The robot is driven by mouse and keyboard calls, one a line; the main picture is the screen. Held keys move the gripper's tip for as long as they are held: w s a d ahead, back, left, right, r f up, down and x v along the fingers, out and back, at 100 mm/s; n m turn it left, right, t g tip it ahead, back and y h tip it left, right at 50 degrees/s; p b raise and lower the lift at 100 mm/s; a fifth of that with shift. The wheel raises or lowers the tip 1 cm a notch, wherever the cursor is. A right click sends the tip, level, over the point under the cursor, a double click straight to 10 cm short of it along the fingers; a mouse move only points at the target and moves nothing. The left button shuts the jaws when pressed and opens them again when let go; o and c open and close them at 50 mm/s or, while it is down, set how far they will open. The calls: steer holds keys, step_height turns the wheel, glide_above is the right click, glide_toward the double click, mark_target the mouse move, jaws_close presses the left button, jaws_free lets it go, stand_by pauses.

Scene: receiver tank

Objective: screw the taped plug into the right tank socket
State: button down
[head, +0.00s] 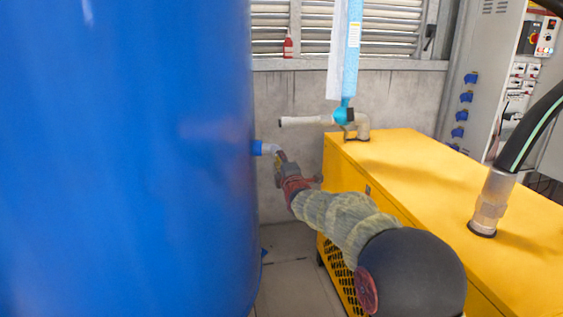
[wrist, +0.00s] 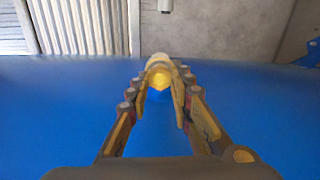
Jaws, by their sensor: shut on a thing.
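The big blue tank (head: 130,150) fills the left of the head view, and its blue wall (wrist: 60,110) also fills much of the wrist view. A short blue socket (head: 257,148) sticks out of its right side. The plug shows as a whitish taped piece (head: 269,149) between the socket and my gripper (head: 279,156), lined up with the socket and appearing to meet it. How deep it sits cannot be told. In the wrist view my gripper (wrist: 161,85) is shut on the plug, whose yellow end (wrist: 160,77) faces the camera between the fingertips.
A yellow machine (head: 430,170) stands to the right, close beside my arm, with a pale pipe (head: 305,121) and a thick black hose (head: 530,125) on top. A concrete wall (head: 290,100) is behind. Tiled floor (head: 290,270) shows between tank and machine.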

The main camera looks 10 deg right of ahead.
steer(key=m, duration=0.7)
steer(key=c, duration=1.5)
jaws_free()
steer(key=shift+m, duration=0.3)
